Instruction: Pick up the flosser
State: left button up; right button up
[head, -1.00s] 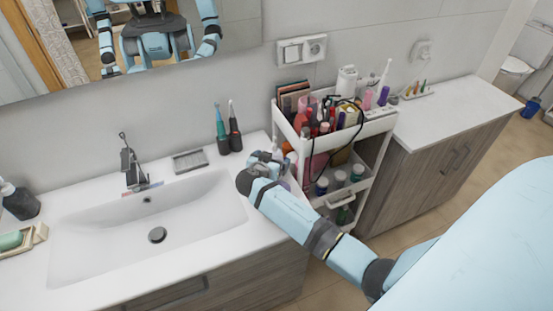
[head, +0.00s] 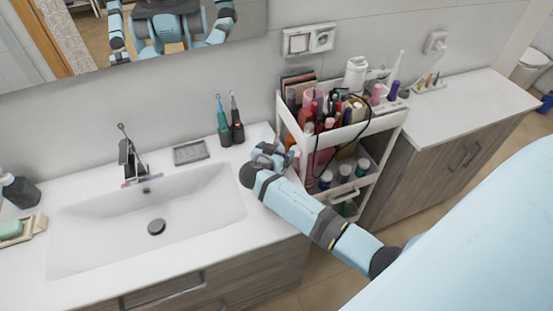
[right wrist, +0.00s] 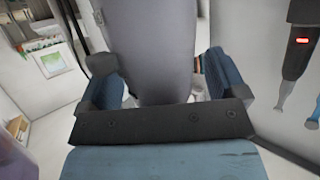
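My right gripper (head: 273,153) is over the counter's right end, beside the cart. In the right wrist view (right wrist: 163,85) its two fingers stand well apart. A smooth grey-lavender body (right wrist: 163,45) lies between and beyond them, narrowing toward the palm. A narrow gap shows between it and the right-hand finger. Whether it is the flosser, and whether a finger touches it, I cannot tell. A white upright device with a thin tip (head: 399,65), possibly a flosser, stands at the cart's top right, its lower part hidden by a purple item. My left gripper is out of view.
The white cart (head: 371,129) holds many crowded cosmetics, with a black cable over its front. Two electric toothbrushes (head: 230,130) stand on the counter left of my gripper. The sink (head: 110,225) is empty. A cabinet (head: 464,105) stands right of the cart.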

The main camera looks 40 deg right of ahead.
jog(key=c, duration=0.9)
